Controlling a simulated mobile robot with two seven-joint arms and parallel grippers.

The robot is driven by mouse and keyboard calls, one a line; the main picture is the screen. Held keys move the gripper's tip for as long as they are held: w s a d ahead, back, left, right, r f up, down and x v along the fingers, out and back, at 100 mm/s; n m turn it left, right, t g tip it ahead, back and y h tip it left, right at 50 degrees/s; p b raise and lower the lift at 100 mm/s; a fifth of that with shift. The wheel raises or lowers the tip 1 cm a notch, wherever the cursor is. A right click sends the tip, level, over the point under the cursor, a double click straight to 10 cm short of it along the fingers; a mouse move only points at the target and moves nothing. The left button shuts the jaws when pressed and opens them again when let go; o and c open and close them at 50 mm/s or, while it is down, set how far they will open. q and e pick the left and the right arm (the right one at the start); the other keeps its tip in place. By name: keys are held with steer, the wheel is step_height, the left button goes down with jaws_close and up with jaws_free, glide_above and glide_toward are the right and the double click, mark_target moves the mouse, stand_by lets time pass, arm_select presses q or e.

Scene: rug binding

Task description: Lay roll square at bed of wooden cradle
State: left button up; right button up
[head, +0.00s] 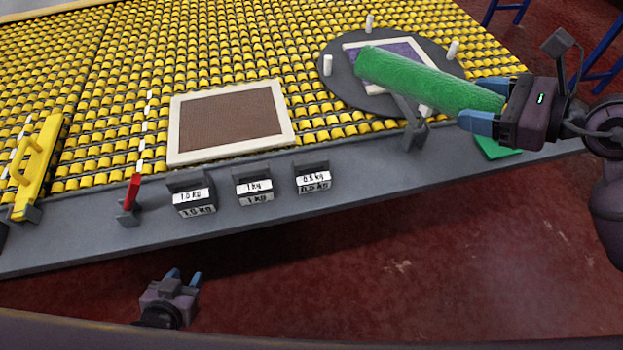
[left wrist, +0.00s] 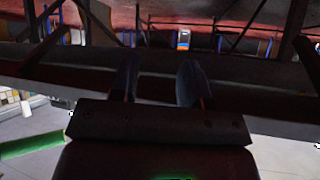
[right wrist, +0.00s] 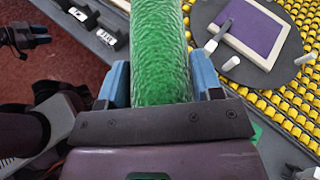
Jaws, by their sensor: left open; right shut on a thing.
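A green textured roll (head: 425,78) is held in my right gripper (head: 487,104) by its right end. It points left, above a dark round plate (head: 345,90). In the right wrist view the roll (right wrist: 160,40) runs straight out between the blue fingers. What lies directly under the roll is partly hidden. My left gripper (head: 183,278) is open and empty, low in front of the table's edge. In the left wrist view its fingers (left wrist: 157,78) stand apart with nothing between. I cannot make out a wooden cradle in these views.
The round plate has white pegs and a white-framed purple panel (right wrist: 255,28). A cream-framed brown panel (head: 232,120) lies on the yellow rollers. Weight blocks (head: 255,188), a red lever (head: 132,192) and a yellow handled bar (head: 38,165) stand along the grey front rail (head: 370,188).

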steer(key=shift+w+d+f, duration=0.1)
steer(key=shift+w+f, duration=0.05)
steer(key=shift+f, duration=0.45)
steer(key=shift+r+n+b, duration=0.1)
steer(key=shift+n+b, duration=0.3)
arm_select(q)
steer(key=shift+w+d+f, duration=0.1)
steer(key=shift+w+f, duration=0.1)
steer(key=shift+f, duration=0.25)
arm_select(e)
steer(key=b, duration=0.3)
glide_above(436, 182)
steer(key=s+a, duration=0.2)
steer(key=s, duration=0.1)
step_height(436, 182, down, 14)
step_height(436, 182, down, 5)
steer(key=shift+w+f+b, duration=0.15)
steer(key=shift+f+b, duration=0.05)
steer(key=shift+b, duration=0.45)
steer(key=shift+f, duration=0.25)
arm_select(q)
steer(key=shift+g, duration=0.4)
steer(key=f, duration=0.4)
steer(key=shift+s+f, duration=0.25)
steer(key=shift+s, duration=0.15)
